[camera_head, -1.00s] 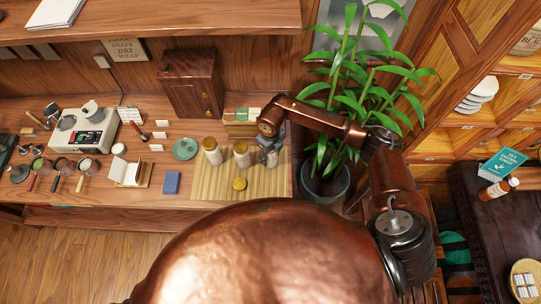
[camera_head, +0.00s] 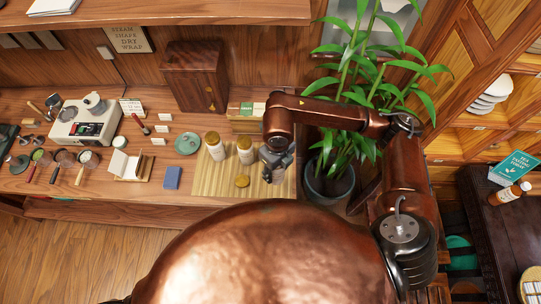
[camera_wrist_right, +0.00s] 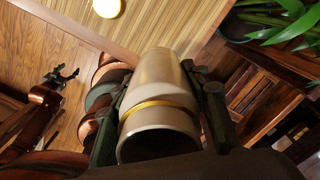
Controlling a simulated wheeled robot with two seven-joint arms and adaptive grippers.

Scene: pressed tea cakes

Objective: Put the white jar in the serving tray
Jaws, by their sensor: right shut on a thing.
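My right gripper (camera_wrist_right: 160,110) is shut around a pale cream-white jar (camera_wrist_right: 160,80) with a gold band, which fills the middle of the right wrist view. In the head view my right gripper (camera_head: 276,163) is above the right part of a bamboo mat (camera_head: 212,182), and the jar is mostly hidden there. Two pale jars with tan lids (camera_head: 214,147) (camera_head: 245,151) stand on the mat, left of the gripper. A round woven tray (camera_head: 520,293) with pale pieces lies at the lower right; whether it is the serving tray is unclear. My left gripper (camera_wrist_right: 66,74) appears small in the wrist view, fingers apart.
A potted plant (camera_head: 330,188) stands right of the mat, close to my right arm. A dark table (camera_head: 484,214) at the right holds a bottle (camera_head: 508,193) and a teal booklet (camera_head: 515,167). A wooden cabinet (camera_head: 194,77) and boxes stand behind the mat.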

